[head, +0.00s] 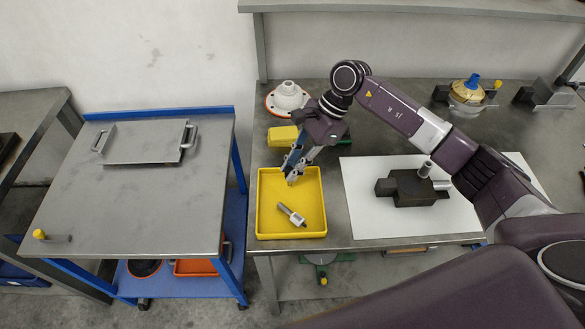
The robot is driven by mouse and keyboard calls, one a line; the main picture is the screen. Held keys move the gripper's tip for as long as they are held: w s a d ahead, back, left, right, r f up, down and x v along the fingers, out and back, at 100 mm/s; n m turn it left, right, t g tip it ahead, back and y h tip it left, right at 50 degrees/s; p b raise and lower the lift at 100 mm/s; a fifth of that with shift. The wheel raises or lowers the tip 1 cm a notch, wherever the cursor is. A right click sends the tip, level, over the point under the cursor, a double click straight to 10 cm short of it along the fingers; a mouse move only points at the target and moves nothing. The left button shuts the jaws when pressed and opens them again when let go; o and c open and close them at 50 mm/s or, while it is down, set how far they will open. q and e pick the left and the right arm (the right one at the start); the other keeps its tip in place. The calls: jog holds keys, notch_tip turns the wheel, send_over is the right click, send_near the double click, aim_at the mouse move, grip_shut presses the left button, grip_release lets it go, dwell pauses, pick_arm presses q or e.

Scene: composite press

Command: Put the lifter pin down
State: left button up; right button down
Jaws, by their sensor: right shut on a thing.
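My right gripper (291,177) reaches in from the right and points down over the back part of the yellow tray (261,205). It is shut on a small grey metal piece, which looks like the lifter pin (292,178); the fingers hide most of it. I cannot tell whether the held piece touches the tray. Another silver metal pin (292,214) lies on its side in the tray, nearer the front and apart from the gripper. My left gripper is not in view.
A dark block with silver cylinders (405,188) sits on a white sheet (362,215) right of the tray. A yellow box (283,136) and a white flanged part (287,97) stand behind the tray. The cart (120,205) at left has a flat metal plate (145,142) and free room.

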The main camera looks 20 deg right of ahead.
jog(key=shift+f, duration=0.9)
jog(key=shift+f, duration=0.1)
jog(key=shift+f, duration=0.1)
jog(key=c, duration=1.8)
grip_release()
jog(key=shift+c, duration=0.2)
jog(key=shift+r, duration=0.2)
